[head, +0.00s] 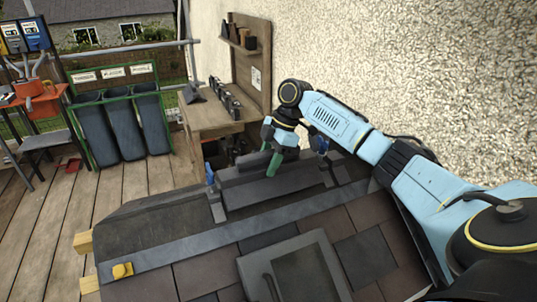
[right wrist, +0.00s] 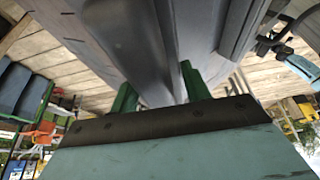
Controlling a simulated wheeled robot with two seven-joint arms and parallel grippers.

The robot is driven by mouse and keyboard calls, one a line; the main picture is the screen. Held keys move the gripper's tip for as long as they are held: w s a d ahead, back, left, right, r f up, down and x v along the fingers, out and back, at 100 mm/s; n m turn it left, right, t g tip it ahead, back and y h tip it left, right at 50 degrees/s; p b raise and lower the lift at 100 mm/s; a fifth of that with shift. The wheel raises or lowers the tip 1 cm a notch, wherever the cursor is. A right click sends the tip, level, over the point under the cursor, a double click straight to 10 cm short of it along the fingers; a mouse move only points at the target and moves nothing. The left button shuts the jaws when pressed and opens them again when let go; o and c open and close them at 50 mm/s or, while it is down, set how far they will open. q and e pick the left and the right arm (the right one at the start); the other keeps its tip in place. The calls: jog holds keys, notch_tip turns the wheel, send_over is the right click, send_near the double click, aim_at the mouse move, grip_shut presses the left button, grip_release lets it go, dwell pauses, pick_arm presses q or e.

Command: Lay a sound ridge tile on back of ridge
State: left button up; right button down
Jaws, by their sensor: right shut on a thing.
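My right gripper (head: 275,164) reaches in from the right with its green fingers pointing down at the ridge. It is shut on a dark grey ridge tile (head: 242,169), which is at the ridge of the small roof, between two blue-topped clamps, the left one (head: 211,178) and the right one (head: 322,147). In the right wrist view the green fingers (right wrist: 160,92) close on a grey edge of the tile (right wrist: 125,40). Whether the tile fully rests on the ridge cannot be told. My left gripper is not in view.
Brown and grey slates (head: 215,268) cover the near slope, with a grey framed hatch (head: 295,268) in it. A wooden bench (head: 218,117) with a shelf stands behind, against the rough wall. Dark bins (head: 122,125) in a green rack stand at the back left. Deck boards at left are mostly clear.

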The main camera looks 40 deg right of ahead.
jog(key=shift+f, duration=1.5)
jog(key=c, duration=0.7)
grip_release()
jog(key=shift+s+f, duration=0.1)
jog(key=shift+f, duration=0.05)
jog(key=v, duration=1.2)
jog(key=shift+a, duration=0.1)
